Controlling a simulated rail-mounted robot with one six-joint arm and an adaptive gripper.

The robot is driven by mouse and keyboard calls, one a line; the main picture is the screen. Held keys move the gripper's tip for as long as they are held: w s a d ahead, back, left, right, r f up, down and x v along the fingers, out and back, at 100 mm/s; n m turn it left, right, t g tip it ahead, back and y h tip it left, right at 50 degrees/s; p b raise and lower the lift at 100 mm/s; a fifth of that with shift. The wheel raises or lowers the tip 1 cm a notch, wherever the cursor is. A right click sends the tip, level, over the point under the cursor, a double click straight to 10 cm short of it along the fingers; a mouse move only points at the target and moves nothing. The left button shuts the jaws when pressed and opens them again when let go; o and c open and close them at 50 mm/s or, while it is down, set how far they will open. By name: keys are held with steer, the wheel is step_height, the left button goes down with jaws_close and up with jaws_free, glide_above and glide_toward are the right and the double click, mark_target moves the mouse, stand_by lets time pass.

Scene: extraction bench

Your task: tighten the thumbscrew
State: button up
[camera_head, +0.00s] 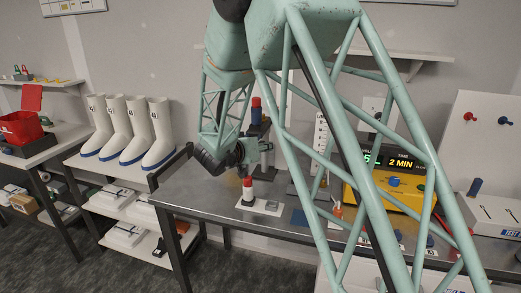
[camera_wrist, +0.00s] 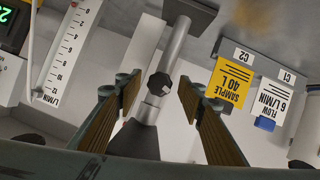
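The thumbscrew (camera_wrist: 160,84) is a dark lobed knob on a bright metal post (camera_wrist: 175,50), which stands above a dark base in the wrist view. My gripper (camera_wrist: 158,92) is open. Its two tan ribbed fingers lie left and right of the post, with the knob between their tips in the picture. I see no finger touching the knob, and cannot tell how far beyond the tips it lies. In the head view my gripper (camera_head: 263,147) is small, beside a dark upright over the bench; the knob cannot be made out there.
A yellow sample card (camera_wrist: 229,83) and a white flow card (camera_wrist: 268,100) hang from a rail on the right. A white scale (camera_wrist: 68,50) stands left. On the bench (camera_head: 195,190) are a red-topped white piece (camera_head: 248,190) and a yellow timer unit (camera_head: 393,180). My arm hides part of the bench.

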steer(key=shift+w+d+f, duration=0.1)
steer(key=shift+w+f, duration=0.1)
steer(key=shift+w, duration=0.1)
steer(key=shift+c, duration=0.5)
steer(key=c, duration=0.7)
steer(key=shift+c, duration=0.2)
